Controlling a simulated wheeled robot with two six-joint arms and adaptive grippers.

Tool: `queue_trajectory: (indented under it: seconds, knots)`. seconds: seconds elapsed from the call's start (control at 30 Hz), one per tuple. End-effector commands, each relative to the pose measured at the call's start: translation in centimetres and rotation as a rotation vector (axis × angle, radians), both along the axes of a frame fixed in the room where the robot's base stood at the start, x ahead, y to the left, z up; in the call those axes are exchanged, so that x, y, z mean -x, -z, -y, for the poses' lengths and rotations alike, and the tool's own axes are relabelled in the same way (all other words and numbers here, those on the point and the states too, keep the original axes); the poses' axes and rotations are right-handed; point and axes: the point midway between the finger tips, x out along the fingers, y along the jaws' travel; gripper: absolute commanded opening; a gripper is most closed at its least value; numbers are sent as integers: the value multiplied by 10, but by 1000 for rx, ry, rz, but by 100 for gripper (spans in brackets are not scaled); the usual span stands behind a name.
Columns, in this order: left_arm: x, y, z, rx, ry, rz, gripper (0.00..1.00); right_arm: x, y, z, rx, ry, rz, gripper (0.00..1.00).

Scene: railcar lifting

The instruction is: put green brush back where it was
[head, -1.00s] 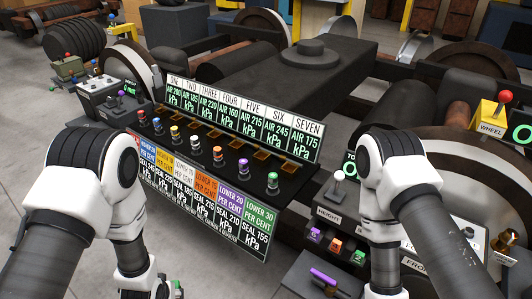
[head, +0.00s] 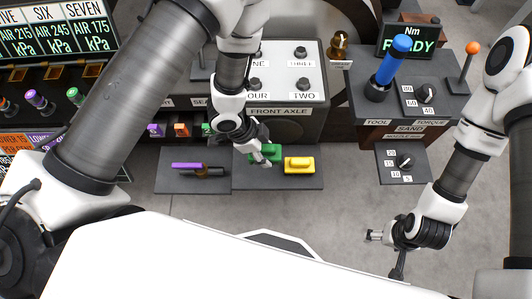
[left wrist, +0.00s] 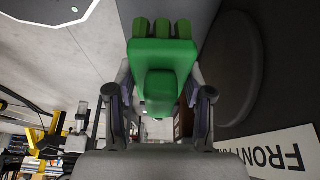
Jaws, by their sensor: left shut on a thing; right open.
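The green brush (head: 268,153) is at the left part of a dark grey shelf (head: 275,182), beside a yellow brush-like block (head: 299,165). My left gripper (head: 265,157) is shut on the green brush, partly covering it in the head view. In the left wrist view the green brush (left wrist: 160,80) sits between the two fingers, with its several green prongs pointing to the top of the picture. I cannot tell whether the brush touches the shelf. My right gripper (head: 374,236) is open and empty over the floor at the right.
A purple-handled tool (head: 188,166) lies on a grey shelf to the left. The front axle box (head: 282,90) stands behind. A blue tool (head: 393,60) stands on the torque console (head: 440,95). Small coloured blocks (head: 181,130) sit behind my left arm. Floor is clear in front.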

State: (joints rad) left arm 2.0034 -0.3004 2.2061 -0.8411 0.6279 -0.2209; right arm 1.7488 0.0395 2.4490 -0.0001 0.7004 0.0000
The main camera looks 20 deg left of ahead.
Motion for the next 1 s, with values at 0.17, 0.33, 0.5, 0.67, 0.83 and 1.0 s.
queue_trajectory:
  seconds: [0.17, 0.33, 0.5, 0.67, 0.83, 1.0]
  knots:
    - [51, 5, 19, 0, -7, -15, 19, 0, -66, 0, 0, 0, 0, 77]
    - [111, 23, 30, 0, -15, -11, 19, -1, -110, 0, 0, 1, 0, 77]
    - [144, 37, 32, 0, -11, -3, 19, -1, -122, 0, 0, 0, 0, 77]
    - [128, 55, 28, 0, -7, 7, 19, -1, -85, 0, 0, 1, 0, 77]
    - [97, 62, 18, -1, -8, 6, 19, 0, -31, 0, 0, 1, -1, 77]
    - [74, 64, 12, 0, -8, 7, 19, 0, 17, 0, 0, 1, 0, 77]
